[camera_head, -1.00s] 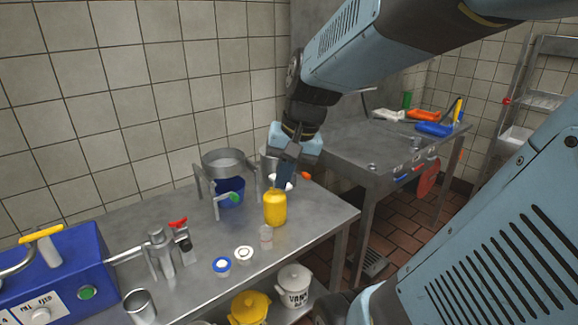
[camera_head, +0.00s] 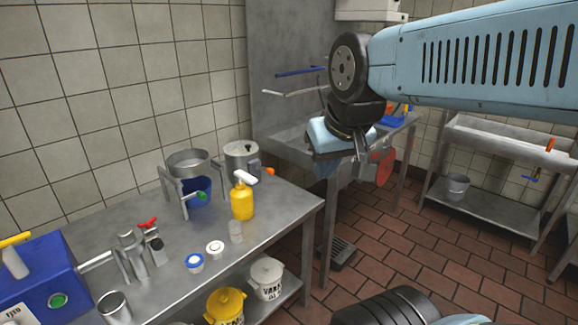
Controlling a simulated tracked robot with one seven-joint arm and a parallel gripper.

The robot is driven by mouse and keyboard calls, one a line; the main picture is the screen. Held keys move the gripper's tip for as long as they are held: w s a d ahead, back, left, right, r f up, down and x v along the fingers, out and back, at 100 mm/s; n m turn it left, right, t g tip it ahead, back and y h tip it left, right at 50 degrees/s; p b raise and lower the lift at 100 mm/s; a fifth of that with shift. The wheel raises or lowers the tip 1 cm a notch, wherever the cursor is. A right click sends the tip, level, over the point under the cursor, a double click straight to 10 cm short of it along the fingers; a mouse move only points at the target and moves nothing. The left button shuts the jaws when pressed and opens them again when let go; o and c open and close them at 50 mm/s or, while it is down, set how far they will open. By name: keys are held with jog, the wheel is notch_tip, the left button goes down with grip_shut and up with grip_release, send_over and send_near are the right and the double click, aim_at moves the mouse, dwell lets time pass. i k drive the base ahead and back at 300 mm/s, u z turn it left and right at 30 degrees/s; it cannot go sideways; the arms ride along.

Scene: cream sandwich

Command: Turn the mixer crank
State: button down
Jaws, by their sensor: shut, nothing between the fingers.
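A steel cylindrical pot (camera_head: 242,156) with a lid stands at the back right of the steel counter. An orange handle (camera_head: 268,171) sticks out at its right side; it looks like a crank, but I cannot tell for sure. To its left, a steel bowl on a stand (camera_head: 187,163) has a blue container (camera_head: 196,190) beneath it and a green knob (camera_head: 202,196) in front. My gripper (camera_head: 326,170) is shut and empty, pointing down to the right of the pot, around the counter's right end. It appears apart from the handle. Its fingertips are small and dark.
A yellow pump bottle (camera_head: 242,202) stands in front of the pot. The counter (camera_head: 285,205) is bare toward its right end. A blue machine (camera_head: 45,275) with a yellow handle is at the left. A sink unit (camera_head: 285,140) stands behind my gripper. Tiled floor lies at right.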

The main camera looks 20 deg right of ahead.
aim_at(269, 171)
jog(key=z, duration=0.55)
jog(key=k, duration=0.8)
jog(key=z, duration=0.7)
jog(key=i, duration=1.15)
jog(key=u, duration=1.05)
jog(key=i, duration=0.95)
jog(key=u, duration=0.6)
jog(key=k, duration=0.85)
jog(key=u, duration=0.2)
jog(key=i, duration=0.4)
